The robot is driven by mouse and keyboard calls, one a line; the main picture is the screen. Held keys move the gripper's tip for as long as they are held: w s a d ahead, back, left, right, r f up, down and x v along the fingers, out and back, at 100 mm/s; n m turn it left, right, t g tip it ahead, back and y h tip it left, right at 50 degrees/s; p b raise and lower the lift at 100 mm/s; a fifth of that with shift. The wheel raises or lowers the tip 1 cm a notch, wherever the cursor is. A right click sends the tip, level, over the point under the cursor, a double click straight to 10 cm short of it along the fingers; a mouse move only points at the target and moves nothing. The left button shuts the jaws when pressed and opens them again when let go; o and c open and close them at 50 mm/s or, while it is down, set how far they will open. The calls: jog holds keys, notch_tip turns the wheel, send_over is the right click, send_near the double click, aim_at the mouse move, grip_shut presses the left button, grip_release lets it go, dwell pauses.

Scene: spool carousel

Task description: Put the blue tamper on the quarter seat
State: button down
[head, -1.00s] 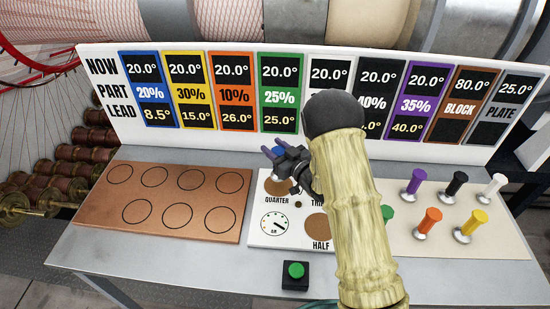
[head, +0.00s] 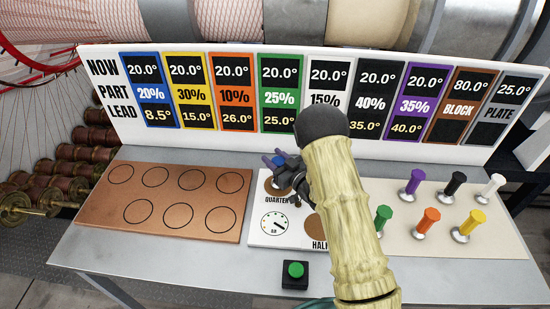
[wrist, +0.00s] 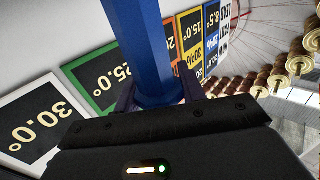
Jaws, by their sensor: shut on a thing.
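My gripper (head: 279,160) is shut on the blue tamper (wrist: 143,45), whose blue handle fills the upper middle of the wrist view between the two fingers. In the head view only a little blue shows at the fingers, and the tamper's lower end is hidden. The quarter seat (head: 270,187) is a brown disc at the upper left of the white plate, partly covered by my gripper. My gripper is at or just above this seat; I cannot tell whether the tamper touches it.
The white plate also has a dial (head: 273,223) and the half seat (head: 315,226). A copper board (head: 188,203) with empty circles lies left. Several coloured tampers, including an orange one (head: 428,221), stand right. A green button (head: 295,270) is in front. The sign board (head: 310,150) stands behind.

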jog(key=shift+f, duration=0.15)
jog(key=c, duration=0.8)
grip_release()
jog(key=shift+c, duration=0.2)
jog(key=shift+s+d, duration=0.2)
jog(key=b+v, duration=0.3)
jog(key=v, duration=0.8)
jog(key=shift+s+d, duration=0.15)
